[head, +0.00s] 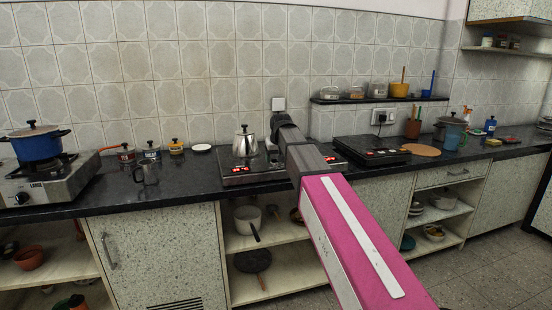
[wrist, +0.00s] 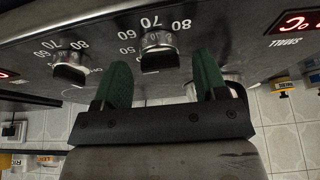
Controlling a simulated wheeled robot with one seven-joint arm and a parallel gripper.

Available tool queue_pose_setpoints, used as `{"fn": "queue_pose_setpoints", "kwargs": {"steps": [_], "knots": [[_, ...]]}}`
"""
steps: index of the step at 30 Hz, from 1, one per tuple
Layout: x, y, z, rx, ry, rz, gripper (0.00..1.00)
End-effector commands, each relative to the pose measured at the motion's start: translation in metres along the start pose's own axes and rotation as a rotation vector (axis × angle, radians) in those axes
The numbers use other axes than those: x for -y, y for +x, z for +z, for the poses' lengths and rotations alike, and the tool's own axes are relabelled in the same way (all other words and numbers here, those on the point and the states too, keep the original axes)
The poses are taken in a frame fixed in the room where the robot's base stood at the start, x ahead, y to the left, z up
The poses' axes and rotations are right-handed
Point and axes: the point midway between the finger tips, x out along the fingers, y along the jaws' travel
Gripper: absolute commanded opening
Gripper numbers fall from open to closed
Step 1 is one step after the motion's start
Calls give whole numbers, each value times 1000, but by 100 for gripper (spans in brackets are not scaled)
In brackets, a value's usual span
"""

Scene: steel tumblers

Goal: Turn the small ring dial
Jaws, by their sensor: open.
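A steel control panel (wrist: 110,30) fills the upper part of the wrist view, seen upside down. It carries a left dial (wrist: 70,68) and a middle dial (wrist: 158,52), both with printed numbers. The word "SMALL" (wrist: 286,42) stands beside a red display at the right. I cannot tell for certain which dial is the small ring's. My gripper (wrist: 163,76) is open, its green fingers apart, with the middle dial showing in the gap between them. I cannot tell whether they touch it. In the head view my arm hides the gripper; the hob (head: 252,178) stands left of it.
A steel kettle (head: 244,143) stands on the hob, close to my arm. A metal mug (head: 147,172) is to the left, and a blue pot (head: 36,144) sits on a gas stove. A black cooker (head: 362,150) is to the right. The counter between mug and hob is clear.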

Motion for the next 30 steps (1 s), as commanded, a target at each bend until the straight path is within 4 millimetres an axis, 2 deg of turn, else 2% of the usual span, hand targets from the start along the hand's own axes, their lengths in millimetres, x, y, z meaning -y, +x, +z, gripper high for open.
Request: {"fn": "queue_pose_setpoints", "kwargs": {"steps": [4, 8, 15, 21, 30], "knots": [[0, -6, 0, -2, 0, 0, 66], [0, -21, 0, -2, 0, 0, 66], [0, -65, 0, -3, 0, 0, 66], [0, -93, 0, -2, 0, 0, 66], [0, -108, 0, 0, 0, 0, 66]]}}
